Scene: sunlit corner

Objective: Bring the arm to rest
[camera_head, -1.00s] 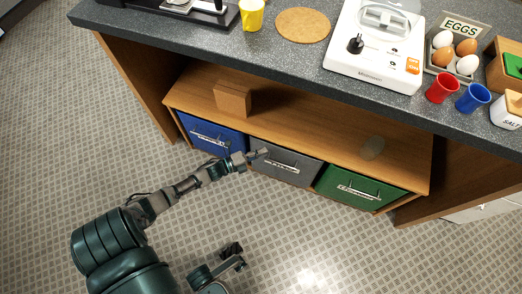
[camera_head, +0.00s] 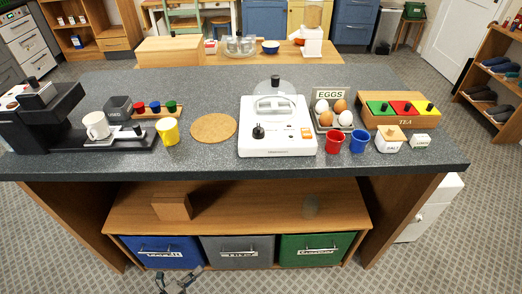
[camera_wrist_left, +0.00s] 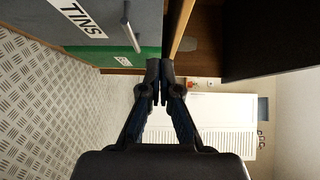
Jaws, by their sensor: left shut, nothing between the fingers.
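My left gripper (camera_head: 177,282) shows at the bottom edge of the head view, in front of the blue bin (camera_head: 163,252) and close to the grey bin (camera_head: 238,251). In the left wrist view its two fingers (camera_wrist_left: 160,72) are together with nothing between them. The wrist view also shows a grey bin labelled TINS (camera_wrist_left: 100,18) and a green bin (camera_wrist_left: 125,56) beside the fingers. Most of my left arm is below the head view. My right gripper is not in view.
The wooden shelf (camera_head: 265,210) above the bins holds a small wooden box (camera_head: 171,207). The dark counter (camera_head: 215,90) carries a coffee machine (camera_head: 40,115), a white appliance (camera_head: 277,130), cups and eggs. Patterned floor (camera_head: 60,265) lies free in front.

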